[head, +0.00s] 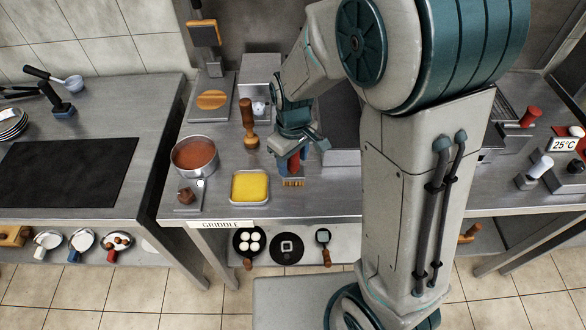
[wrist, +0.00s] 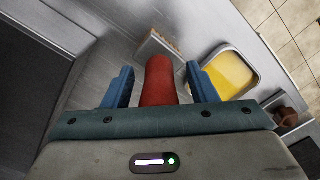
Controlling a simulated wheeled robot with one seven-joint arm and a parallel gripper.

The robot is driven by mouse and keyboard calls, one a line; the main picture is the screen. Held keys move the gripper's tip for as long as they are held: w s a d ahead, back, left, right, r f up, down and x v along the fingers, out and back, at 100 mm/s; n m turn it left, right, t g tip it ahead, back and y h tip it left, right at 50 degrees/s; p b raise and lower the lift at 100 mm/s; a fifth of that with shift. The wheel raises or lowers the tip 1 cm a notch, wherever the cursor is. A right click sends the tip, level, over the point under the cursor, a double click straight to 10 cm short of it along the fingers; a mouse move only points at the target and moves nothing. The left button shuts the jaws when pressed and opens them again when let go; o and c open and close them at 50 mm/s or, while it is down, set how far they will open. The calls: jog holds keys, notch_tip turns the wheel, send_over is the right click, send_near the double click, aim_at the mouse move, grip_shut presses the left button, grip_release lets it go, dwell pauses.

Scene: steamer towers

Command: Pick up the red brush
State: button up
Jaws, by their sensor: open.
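The red brush stands on the steel counter in the head view, mostly hidden by my gripper; its bristle end (head: 293,182) shows below the fingers. In the wrist view its red handle (wrist: 158,82) rises between my two blue fingers, with its pale head behind. My gripper (wrist: 158,86) is open around the handle, with a visible gap on both sides. In the head view my gripper (head: 291,163) is low over the counter, right of the yellow tray.
A tray of yellow liquid (head: 233,200) stands close left of the brush in the head view. A pot of red sauce (head: 172,156) and a wooden pestle-like tool (head: 249,130) stand farther left. The counter's front edge (head: 290,214) is near.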

jog(key=shift+f, duration=0.15)
grip_shut()
jog(key=shift+w+r, duration=0.1)
jog(key=shift+r, duration=0.4)
jog(key=r, duration=0.2)
jog(key=d+r, duration=0.1)
jog(key=r, duration=0.1)
jog(key=shift+s+b, duration=0.25)
jog(key=shift+b, duration=0.1)
jog(key=s+d+r+b, duration=0.1)
jog(key=s+d+r, duration=0.3)
jog(key=d, duration=0.5)
notch_tip(320, 180, up, 2)
jog(key=shift+s+d+r, duration=0.1)
jog(key=shift+s+d, duration=0.2)
jog(key=shift+s, duration=0.1)
